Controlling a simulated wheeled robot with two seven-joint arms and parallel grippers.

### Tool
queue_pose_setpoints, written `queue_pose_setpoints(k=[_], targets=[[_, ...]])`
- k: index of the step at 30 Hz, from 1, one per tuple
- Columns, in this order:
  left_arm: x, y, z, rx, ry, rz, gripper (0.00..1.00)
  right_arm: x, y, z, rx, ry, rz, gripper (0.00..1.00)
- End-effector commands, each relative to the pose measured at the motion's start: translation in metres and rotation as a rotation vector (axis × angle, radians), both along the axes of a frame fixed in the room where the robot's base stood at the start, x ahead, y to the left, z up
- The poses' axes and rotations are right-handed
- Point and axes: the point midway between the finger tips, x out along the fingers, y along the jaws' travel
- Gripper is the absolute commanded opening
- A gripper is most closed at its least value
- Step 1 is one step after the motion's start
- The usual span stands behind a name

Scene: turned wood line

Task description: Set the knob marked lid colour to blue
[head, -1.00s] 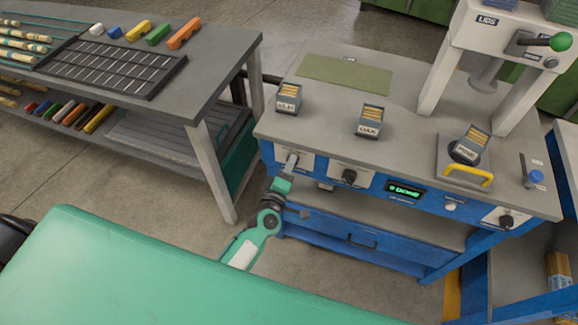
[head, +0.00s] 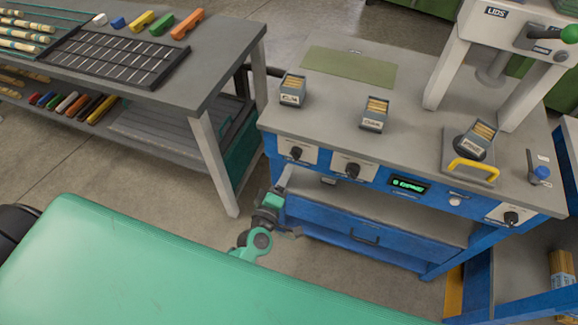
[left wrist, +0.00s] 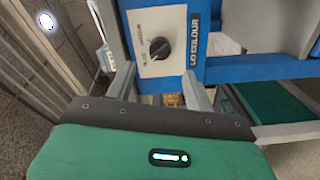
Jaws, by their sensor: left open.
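The black knob on the white plate marked LID COLOUR (left wrist: 159,48) shows in the left wrist view. In the head view it is the leftmost knob (head: 296,153) on the blue front panel of the bench. The small words around it are too small to read, so I cannot tell its setting. My left gripper (head: 284,180) is just below and in front of this knob, apart from it. In the left wrist view its two fingers (left wrist: 157,72) are spread and empty, with the knob beyond them.
Another knob (head: 352,170), a lit green display (head: 408,185) and a far-right knob (head: 511,218) share the panel. Card boxes (head: 374,114) and a yellow handle (head: 473,169) are on the bench top. A grey table (head: 215,75) stands left; floor shows between.

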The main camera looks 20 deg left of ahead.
Motion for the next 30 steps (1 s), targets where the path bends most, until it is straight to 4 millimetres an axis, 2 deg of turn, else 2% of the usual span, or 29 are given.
queue_pose_setpoints(k=[1,6,12,21,30], targets=[[-0.012,0.0,-0.002,0.0,0.002,-0.001,0.54,0.007,0.004,-0.001,0.005,-0.011,-0.002,0.36],[-0.041,0.002,-0.002,0.001,0.001,0.0,0.54,0.022,0.01,-0.001,0.011,-0.025,-0.004,0.36],[-0.062,0.002,-0.001,0.0,0.001,0.0,0.54,0.031,0.007,0.0,0.009,-0.034,-0.004,0.36],[-0.067,0.002,0.0,0.0,0.0,0.001,0.54,0.029,-0.008,0.0,-0.009,-0.032,0.001,0.36],[-0.067,0.002,0.0,0.0,0.0,0.001,0.54,0.027,-0.004,0.0,-0.004,-0.028,-0.001,0.36]])
